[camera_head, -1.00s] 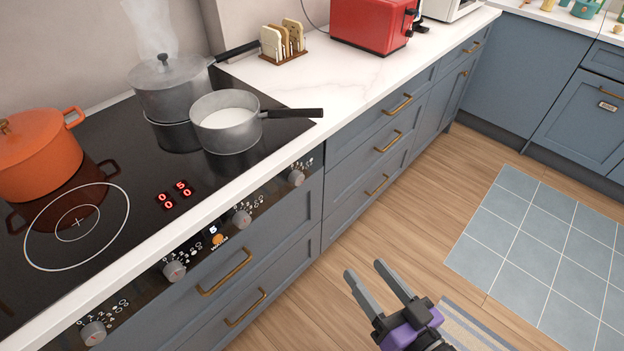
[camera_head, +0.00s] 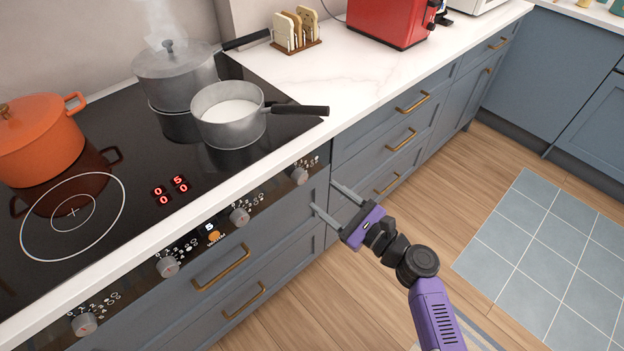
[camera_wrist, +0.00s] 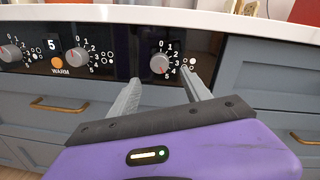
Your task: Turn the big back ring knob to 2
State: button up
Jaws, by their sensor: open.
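A row of grey knobs runs along the black front panel of the hob. The rightmost knob (camera_head: 300,175) also shows in the wrist view (camera_wrist: 159,64), with its red mark at the lower right near 5. White ring symbols (camera_wrist: 191,62) stand beside it, with one filled, larger dot. The red hob display (camera_head: 171,190) reads one 5 and several 0s. My gripper (camera_head: 324,196) is open and empty, in front of the drawers, just below and right of the rightmost knob. In the wrist view its fingers (camera_wrist: 160,76) point at this knob, apart from it.
Other knobs (camera_head: 239,216) (camera_head: 168,266) (camera_head: 84,324) line the panel to the left. A steaming lidded pot (camera_head: 178,75), a saucepan of white liquid (camera_head: 228,115) and an orange pot (camera_head: 38,140) stand on the hob. The saucepan handle (camera_head: 300,110) reaches over the counter. Brass drawer handles (camera_head: 222,267) protrude below.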

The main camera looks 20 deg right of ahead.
aim_at(304, 180)
jog(key=x, duration=0.7)
jog(key=shift+w+a, duration=0.1)
jog(key=shift+w, duration=0.25)
grip_shut()
